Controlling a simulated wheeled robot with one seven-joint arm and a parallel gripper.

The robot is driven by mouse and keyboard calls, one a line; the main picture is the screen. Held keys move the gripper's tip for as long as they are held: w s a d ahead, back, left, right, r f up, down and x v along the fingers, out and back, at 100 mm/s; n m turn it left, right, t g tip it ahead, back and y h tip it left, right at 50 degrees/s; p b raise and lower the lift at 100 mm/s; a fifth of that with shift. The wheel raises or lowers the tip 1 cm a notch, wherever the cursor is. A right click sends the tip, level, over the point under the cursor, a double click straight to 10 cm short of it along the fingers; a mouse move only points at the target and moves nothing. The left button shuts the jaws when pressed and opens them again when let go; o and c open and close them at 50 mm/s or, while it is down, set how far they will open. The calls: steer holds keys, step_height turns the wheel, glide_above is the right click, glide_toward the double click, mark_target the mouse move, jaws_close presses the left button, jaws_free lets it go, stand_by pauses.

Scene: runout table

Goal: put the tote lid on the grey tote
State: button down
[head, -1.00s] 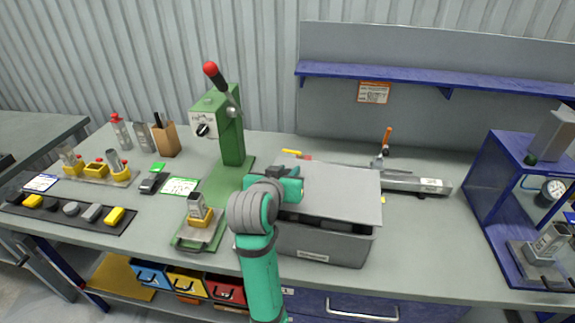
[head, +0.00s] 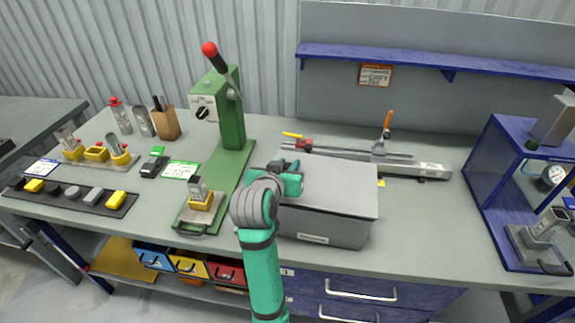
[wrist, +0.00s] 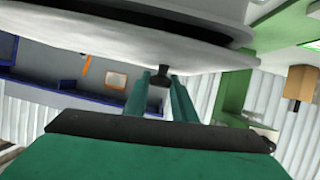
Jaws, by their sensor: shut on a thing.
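The tote lid (head: 330,180) is a flat grey panel lying over the top of the grey tote (head: 325,230). Its front edge looks close to the rim; I cannot tell whether it is fully seated. My gripper (head: 290,178) is at the lid's left part and is shut on the lid. In the wrist view the teal fingers (wrist: 160,90) close around a small dark piece beside the pale lid slab (wrist: 100,35). The inside of the tote is hidden.
A green press (head: 232,110) stands left of the tote, with a yellow-and-grey part (head: 200,200) on its base. A metal rail with an orange-handled clamp (head: 388,125) lies behind the tote. A blue stand (head: 490,150) is at right. Bench between tote and stand is clear.

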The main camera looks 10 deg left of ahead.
steer(key=shift+f, duration=0.55)
steer(key=c, duration=1.4)
jaws_free()
